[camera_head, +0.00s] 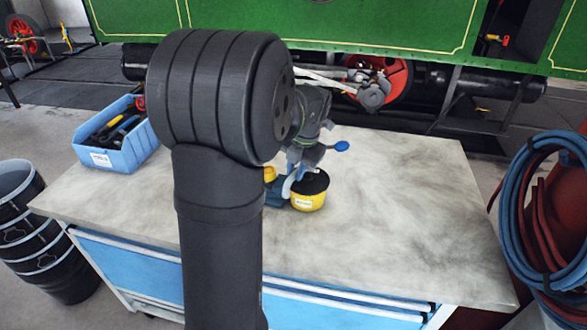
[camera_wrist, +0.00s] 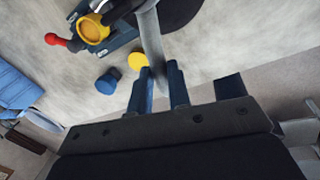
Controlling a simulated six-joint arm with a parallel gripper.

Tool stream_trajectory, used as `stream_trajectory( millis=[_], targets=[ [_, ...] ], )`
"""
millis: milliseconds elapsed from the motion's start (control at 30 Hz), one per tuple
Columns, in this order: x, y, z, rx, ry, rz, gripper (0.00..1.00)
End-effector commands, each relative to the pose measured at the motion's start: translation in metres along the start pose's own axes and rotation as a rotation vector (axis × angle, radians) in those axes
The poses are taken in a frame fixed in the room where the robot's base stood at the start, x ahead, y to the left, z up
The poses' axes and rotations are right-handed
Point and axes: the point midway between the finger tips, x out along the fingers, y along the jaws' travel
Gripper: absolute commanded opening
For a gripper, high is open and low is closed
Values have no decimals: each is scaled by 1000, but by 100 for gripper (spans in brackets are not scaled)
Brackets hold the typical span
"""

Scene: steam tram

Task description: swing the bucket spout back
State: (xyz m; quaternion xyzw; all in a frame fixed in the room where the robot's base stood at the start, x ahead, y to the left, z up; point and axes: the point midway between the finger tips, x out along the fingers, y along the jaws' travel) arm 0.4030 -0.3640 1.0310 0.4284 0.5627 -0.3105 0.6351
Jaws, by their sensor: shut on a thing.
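The yellow bucket (camera_head: 309,201) with a dark inside and a white label stands on the bench, mostly in view. A curved grey piece, apparently the spout (camera_wrist: 152,35), runs beside a blue body (camera_wrist: 120,45) with a yellow round part (camera_wrist: 93,29) and a red knob (camera_wrist: 56,40). My gripper (camera_wrist: 160,68) is shut on this grey piece, which passes between its fingers in the wrist view. In the head view my gripper (camera_head: 303,162) is above and behind the bucket, and my arm hides much of the blue body.
The grey bench top (camera_head: 410,220) is clear to the right. A blue bin (camera_head: 130,155) of tools stands at the back left. A blue round piece (camera_wrist: 107,83) and a yellow disc (camera_wrist: 138,61) lie near the fingers. Hoses (camera_head: 515,205) hang right of the bench.

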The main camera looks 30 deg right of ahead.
Motion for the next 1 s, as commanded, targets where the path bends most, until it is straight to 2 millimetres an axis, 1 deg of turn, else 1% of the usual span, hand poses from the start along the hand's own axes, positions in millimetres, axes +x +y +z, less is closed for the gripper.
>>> stream_trajectory(
  millis=[433, 467, 533, 567, 867, 967, 1000],
  targets=[
    [0, 0, 1, -8, 0, 0, 0],
    [0, 0, 1, -8, 0, 0, 23],
    [0, 0, 1, -8, 0, 0, 37],
    [0, 0, 1, -8, 0, 0, 39],
    [-2, 0, 0, -8, 0, 0, 39],
    [-10, 0, 1, -8, -2, 1, 39],
    [-16, 0, 1, -8, -2, 1, 39]
  ],
)
